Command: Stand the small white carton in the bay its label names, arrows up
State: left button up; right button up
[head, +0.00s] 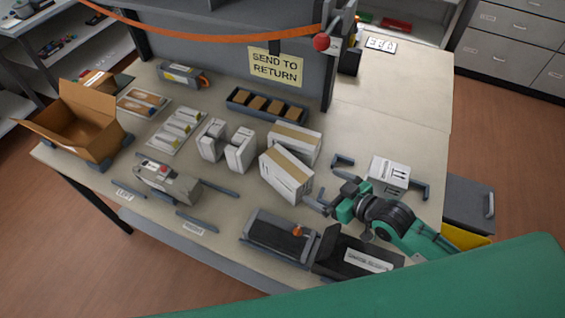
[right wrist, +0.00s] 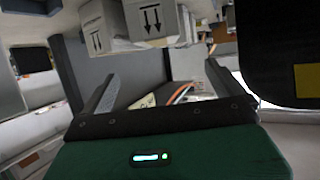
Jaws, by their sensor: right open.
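A small white carton (head: 388,177) with dark arrows pointing up stands upright on the right part of the table, between dark corner brackets (head: 422,190). My right gripper (head: 328,190) is open and empty, just left of this carton and apart from it. Its two fingers (right wrist: 160,85) also show in the right wrist view with nothing between them. A white carton face with arrows (right wrist: 152,20) shows at the top there, its arrows pointing down in the picture. The carton's bay label is too small to read. My left gripper is not in view.
Taped white cartons (head: 286,173) stand close left of my right gripper, with two narrow white packs (head: 240,150) beyond. A grey device (head: 168,182) sits among rails. A dark open tray (head: 280,236) lies at the front edge.

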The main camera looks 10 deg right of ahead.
jog(key=p, duration=0.2)
send_near(287, 165)
jog(key=x, duration=0.2)
jog(key=shift+w+a+f, duration=0.15)
jog(key=shift+a+f, duration=0.05)
jog(key=shift+f, duration=0.25)
jog(key=shift+w+a+p, duration=0.2)
jog(key=shift+w+p, duration=0.1)
jog(key=shift+p, duration=0.1)
jog(key=p+x, duration=0.2)
jog(key=x, duration=0.2)
jog(key=shift+w+r, duration=0.1)
jog(key=shift+r, duration=0.05)
jog(key=shift+w+a, duration=0.1)
jog(key=shift+w, duration=0.15)
jog(key=c, duration=1.7)
